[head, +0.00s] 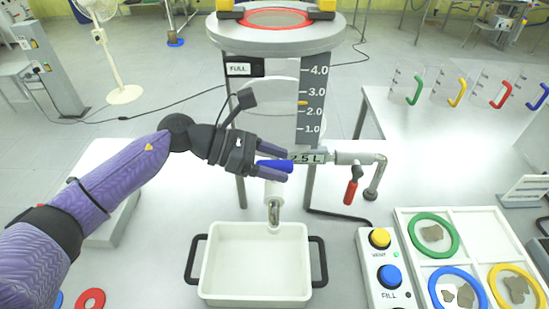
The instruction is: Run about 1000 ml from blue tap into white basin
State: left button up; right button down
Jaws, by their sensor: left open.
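The blue tap (274,166) has a blue lever lying roughly level under the glass reactor, with a metal spout (274,212) pointing down. The white basin (210,262), with dark side handles, stands under the spout; its inside looks empty and no stream shows. My left gripper (275,163) is open, its purple fingers on either side of the blue lever; I cannot tell whether they touch it. The level scale (312,100) reads 1.0 to 4.0, with an orange marker between 2.0 and 3.0. My right gripper is out of view.
A red-handled tap (351,190) hangs right of the blue one. A control box (378,285) has a yellow VENT button and a blue FILL button. A white tray (480,222) with coloured rings stands at right. Reactor legs flank the basin. Red ring (90,299) lies at lower left.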

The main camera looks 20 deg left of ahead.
pick_arm(q)
grip_shut()
